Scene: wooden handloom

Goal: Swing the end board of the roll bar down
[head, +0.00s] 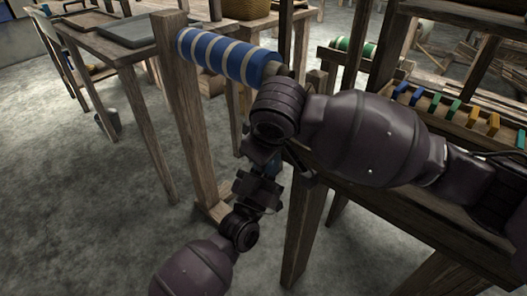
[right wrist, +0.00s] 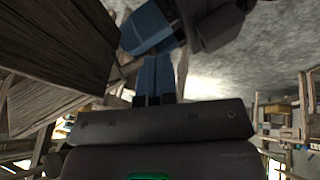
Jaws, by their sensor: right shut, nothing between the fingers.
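The roll bar (head: 228,57), wrapped in blue and cream striped cloth, runs from a wooden post (head: 183,110) at its left to behind my right arm in the head view. I cannot make out its end board for certain; my right arm covers the area at the bar's right end. My right gripper (right wrist: 160,60) is shut and empty, its blue fingers together, below the bar. My left gripper (head: 262,182) comes up from below, close to the right one, its fingers mostly hidden. Its blue fingers (right wrist: 146,30) show near the right fingertips; their opening is unclear.
Wooden boards (right wrist: 65,45) of the loom fill the left of the right wrist view, close to the right gripper. A rack with coloured blocks (head: 462,112) stands at the right. A table (head: 95,42) stands at the back left.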

